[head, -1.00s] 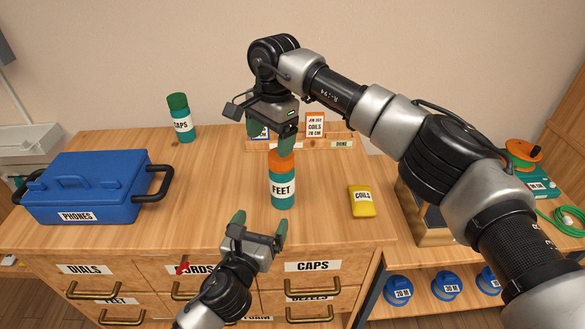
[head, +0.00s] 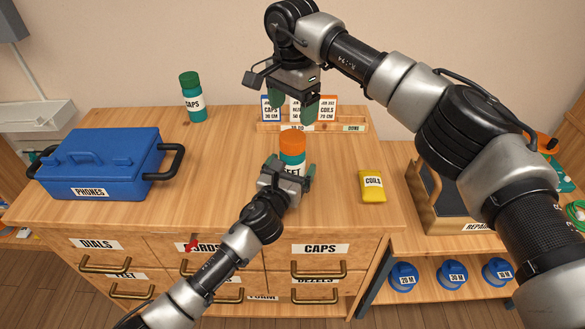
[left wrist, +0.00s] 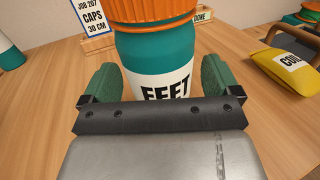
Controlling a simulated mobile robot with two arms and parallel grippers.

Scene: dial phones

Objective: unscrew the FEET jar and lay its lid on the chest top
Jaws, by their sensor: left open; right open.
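The FEET jar (head: 292,156) stands upright on the chest top (head: 225,160). It is teal with a white label, and its orange lid (head: 293,141) is on it. My left gripper (head: 288,172) is open at the jar's front, with a finger to either side of the body. In the left wrist view, the jar (left wrist: 155,72) rises between the two green fingertips, with no clear contact. My right gripper (head: 293,108) is open and empty above and behind the lid, pointing down.
A green-lidded CAPS jar (head: 192,100) stands at the back left. The blue PHONES box (head: 100,165) is at the left. A yellow COILS pouch (head: 373,186) lies to the right. A wooden card rack (head: 340,126) is behind. The chest top between box and jar is bare.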

